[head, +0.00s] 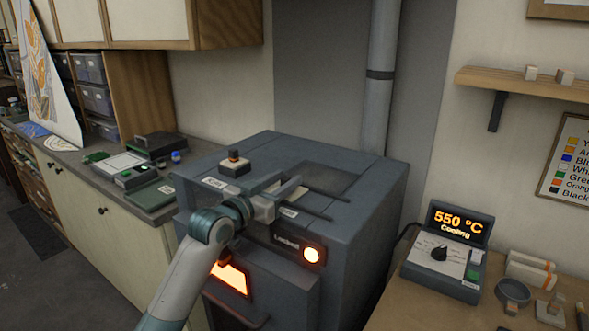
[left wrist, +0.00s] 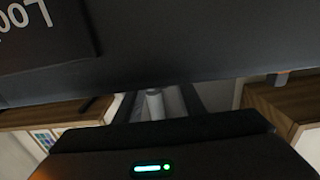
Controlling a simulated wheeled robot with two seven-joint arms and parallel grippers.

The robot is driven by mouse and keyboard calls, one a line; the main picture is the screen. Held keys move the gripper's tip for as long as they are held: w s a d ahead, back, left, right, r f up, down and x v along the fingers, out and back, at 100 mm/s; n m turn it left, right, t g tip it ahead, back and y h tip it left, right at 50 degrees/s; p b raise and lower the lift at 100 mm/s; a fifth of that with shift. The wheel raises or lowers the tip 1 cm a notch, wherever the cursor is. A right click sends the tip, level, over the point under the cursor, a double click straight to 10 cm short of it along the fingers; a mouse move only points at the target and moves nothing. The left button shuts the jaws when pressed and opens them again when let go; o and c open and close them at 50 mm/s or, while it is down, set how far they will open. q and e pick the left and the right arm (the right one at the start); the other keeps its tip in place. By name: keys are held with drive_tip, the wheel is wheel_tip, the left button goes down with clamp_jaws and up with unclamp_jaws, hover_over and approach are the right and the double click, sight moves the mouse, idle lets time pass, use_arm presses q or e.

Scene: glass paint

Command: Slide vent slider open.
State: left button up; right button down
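A grey kiln (head: 374,195) stands in the middle of the head view. The left wrist view shows a gap between the fingers (left wrist: 160,104), with nothing held. My right gripper is out of view.
A flue pipe (head: 381,80) rises behind. A controller (head: 449,250) reading 550 °C, Cooling, stands on the right bench. A counter with trays (head: 125,165) is at left.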

sight(289, 178)
use_arm(q)
drive_tip(key=shift+p+x, duration=0.55)
drive_tip(key=shift+x, duration=1.9)
clamp_jaws()
drive_tip(key=shift+s, duration=0.1)
